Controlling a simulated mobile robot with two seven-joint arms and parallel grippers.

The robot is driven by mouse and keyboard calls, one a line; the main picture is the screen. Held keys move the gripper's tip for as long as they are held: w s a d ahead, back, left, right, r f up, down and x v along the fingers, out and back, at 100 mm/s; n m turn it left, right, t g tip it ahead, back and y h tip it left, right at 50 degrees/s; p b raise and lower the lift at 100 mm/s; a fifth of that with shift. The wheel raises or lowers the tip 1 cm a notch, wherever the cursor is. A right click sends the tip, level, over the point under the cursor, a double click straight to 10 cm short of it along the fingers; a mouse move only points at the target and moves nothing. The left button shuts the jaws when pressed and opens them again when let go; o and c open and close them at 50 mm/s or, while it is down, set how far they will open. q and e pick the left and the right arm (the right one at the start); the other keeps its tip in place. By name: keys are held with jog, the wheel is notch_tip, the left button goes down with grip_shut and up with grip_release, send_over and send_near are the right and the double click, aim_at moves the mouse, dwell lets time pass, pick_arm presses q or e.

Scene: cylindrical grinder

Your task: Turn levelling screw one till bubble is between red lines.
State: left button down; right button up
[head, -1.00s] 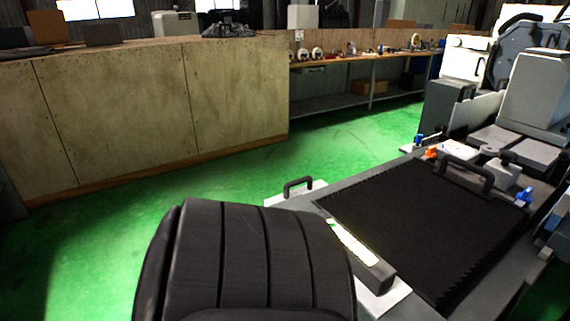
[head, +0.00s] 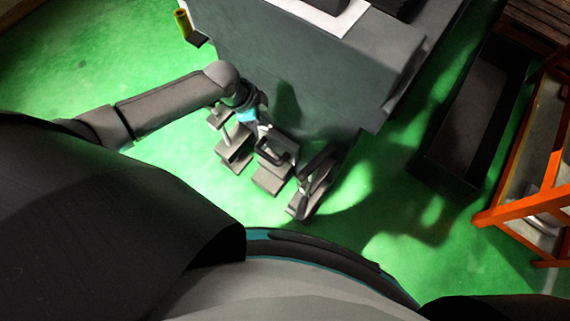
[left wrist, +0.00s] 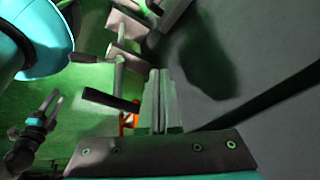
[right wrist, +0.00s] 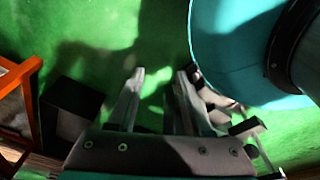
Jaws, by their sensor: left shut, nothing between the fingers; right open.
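My left gripper shows in the left wrist view (left wrist: 160,76), its fingers shut and empty near the grey machine wall. In the head view my left arm reaches to the machine base (head: 310,80), where its wrist meets a cluster of grey parts. Several grey stepped blocks (head: 234,158), perhaps levelling feet, stand low there; they also show in the left wrist view (left wrist: 127,52). A dark bar (left wrist: 110,98) is left of the fingers. I cannot tell which part is screw one. My right gripper (right wrist: 160,78) is open and empty above the floor. The bubble and red lines are not in view.
A dark open tray (head: 470,120) lies on the floor at the right, beside an orange frame (head: 520,205). Green floor (head: 405,215) is clear between the machine and the tray. A yellow-green cylinder (head: 183,23) is at the machine's upper left.

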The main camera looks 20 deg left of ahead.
aim_at(294, 178)
pick_arm(q)
jog(key=s+d+r+m+g+b, duration=0.2)
jog(key=s+r+m+g+b, duration=0.2)
jog(key=s+r+m, duration=0.3)
pick_arm(e)
jog(key=w+f, duration=0.3)
jog(key=w, duration=0.1)
pick_arm(q)
jog(key=s+d+f+b, duration=0.2)
jog(key=d+f+b, duration=0.3)
jog(key=f, duration=0.6)
jog(key=shift+s+d+f+m, duration=0.2)
jog(key=shift+d+f+m, duration=0.1)
jog(key=shift+d, duration=0.55)
pick_arm(e)
jog(key=w+a+r, duration=0.2)
jog(key=w+r, duration=0.1)
jog(key=r, duration=0.2)
jog(key=w+a+r+t, duration=0.1)
jog(key=w+r, duration=0.2)
jog(key=r, duration=0.2)
jog(key=shift+a+r, duration=0.25)
jog(key=shift+a, duration=0.15)
pick_arm(q)
jog(key=shift+r, duration=0.1)
pick_arm(e)
jog(key=shift+w, duration=0.1)
